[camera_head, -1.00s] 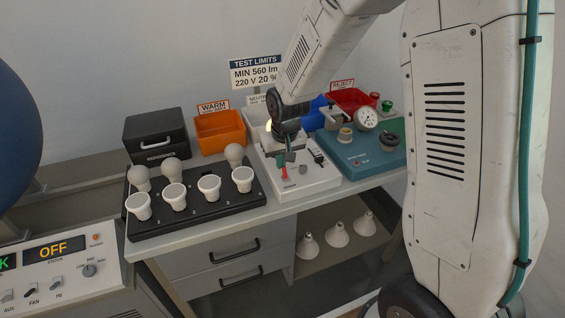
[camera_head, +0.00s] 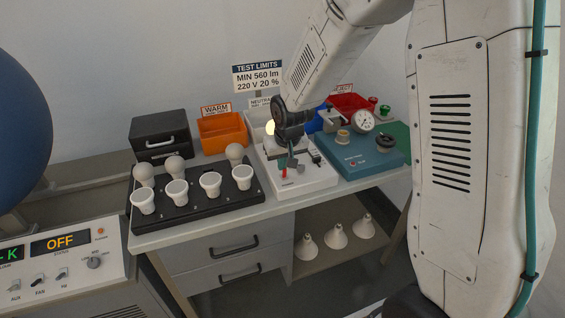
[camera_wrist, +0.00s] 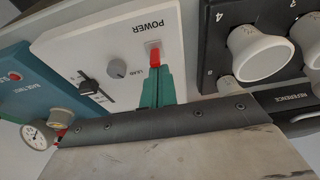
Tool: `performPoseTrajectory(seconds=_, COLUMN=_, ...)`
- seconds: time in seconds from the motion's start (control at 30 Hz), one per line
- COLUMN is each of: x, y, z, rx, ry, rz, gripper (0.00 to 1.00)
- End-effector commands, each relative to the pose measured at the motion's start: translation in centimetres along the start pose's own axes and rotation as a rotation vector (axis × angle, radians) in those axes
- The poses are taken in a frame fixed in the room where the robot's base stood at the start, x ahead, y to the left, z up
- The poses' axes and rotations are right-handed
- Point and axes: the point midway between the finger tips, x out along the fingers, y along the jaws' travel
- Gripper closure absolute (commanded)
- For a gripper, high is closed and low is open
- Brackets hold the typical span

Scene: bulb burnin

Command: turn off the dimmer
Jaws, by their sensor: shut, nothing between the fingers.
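The dimmer is a white box (camera_head: 318,181) on the bench, also in the wrist view (camera_wrist: 75,45). Its red rocker switch (camera_wrist: 155,54), near the POWER label, shows in the head view as a small red spot (camera_head: 284,173). A grey knob (camera_wrist: 117,68) marked LEAD and a black slider (camera_wrist: 92,87) sit beside it. My gripper (camera_wrist: 157,76) is shut and empty, its teal fingertips right at the red switch; whether they touch it I cannot tell. In the head view my gripper (camera_head: 291,165) is over the front of the box. A glowing bulb (camera_head: 270,128) shows partly behind my wrist.
Left of the dimmer is a black tray (camera_head: 200,205) with several white bulbs. Right is a teal tester (camera_head: 365,165) with a gauge (camera_head: 362,121). An orange WARM bin (camera_head: 222,132) and a red bin (camera_head: 350,102) stand behind.

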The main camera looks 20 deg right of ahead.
Motion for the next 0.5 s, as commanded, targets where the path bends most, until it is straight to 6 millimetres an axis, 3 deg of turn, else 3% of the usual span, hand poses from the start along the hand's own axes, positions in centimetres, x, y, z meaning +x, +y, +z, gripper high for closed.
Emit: performPoseTrajectory(seconds=0.5, x=-0.78, y=-0.01, z=-0.05, rx=0.0, ry=0.002, rz=0.0, gripper=1.0)
